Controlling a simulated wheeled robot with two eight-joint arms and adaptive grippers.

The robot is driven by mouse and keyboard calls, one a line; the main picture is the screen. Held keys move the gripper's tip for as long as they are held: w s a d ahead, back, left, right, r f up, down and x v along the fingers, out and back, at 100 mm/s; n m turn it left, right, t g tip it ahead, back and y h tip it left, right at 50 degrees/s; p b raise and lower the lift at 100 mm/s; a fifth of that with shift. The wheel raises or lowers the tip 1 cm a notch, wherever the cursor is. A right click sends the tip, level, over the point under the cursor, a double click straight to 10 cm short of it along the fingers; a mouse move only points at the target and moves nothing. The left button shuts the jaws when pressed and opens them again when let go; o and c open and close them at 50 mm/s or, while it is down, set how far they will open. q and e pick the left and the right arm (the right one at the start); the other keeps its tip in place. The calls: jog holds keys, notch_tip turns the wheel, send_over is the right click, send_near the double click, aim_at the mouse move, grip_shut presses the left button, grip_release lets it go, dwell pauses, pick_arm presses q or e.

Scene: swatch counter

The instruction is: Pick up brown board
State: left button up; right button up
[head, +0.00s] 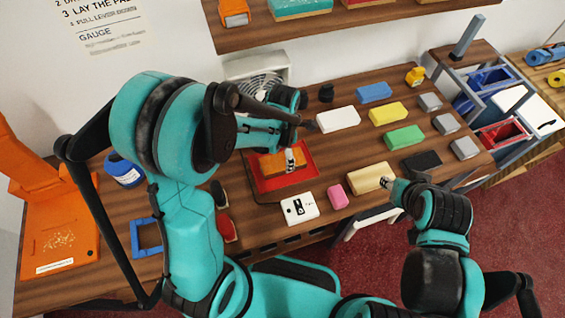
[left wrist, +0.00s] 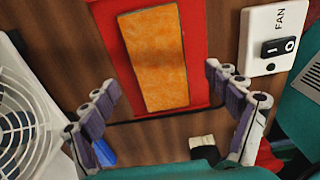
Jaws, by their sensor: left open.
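An orange-brown mottled board (head: 271,164) lies flat on a red tray (head: 268,184) on the wooden counter. In the left wrist view the board (left wrist: 155,60) lies on the red tray (left wrist: 197,70), toward the top of the picture. My left gripper (head: 290,157) is over the tray, in front of part of the board in the head view. In the left wrist view my left gripper (left wrist: 160,80) is open and empty, its fingers spread wide to either side of the board's near end. My right gripper (head: 393,187) is beside a tan block (head: 367,178); its jaws are too small to read.
A fan (head: 262,72) stands behind the tray. A white fan switch (head: 299,212) and a pink block (head: 338,197) lie in front and to the right. Several coloured blocks, such as the white one (head: 338,120), lie farther right. A blue frame (head: 147,238) is left.

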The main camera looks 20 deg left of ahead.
aim_at(283, 161)
pick_arm(q)
notch_tip(283, 161, down, 4)
jog(key=shift+a+r+b, duration=0.1)
jog(key=shift+b, duration=0.45)
jog(key=c, duration=1.4)
jog(key=shift+o, duration=0.2)
jog(key=shift+r, duration=0.2)
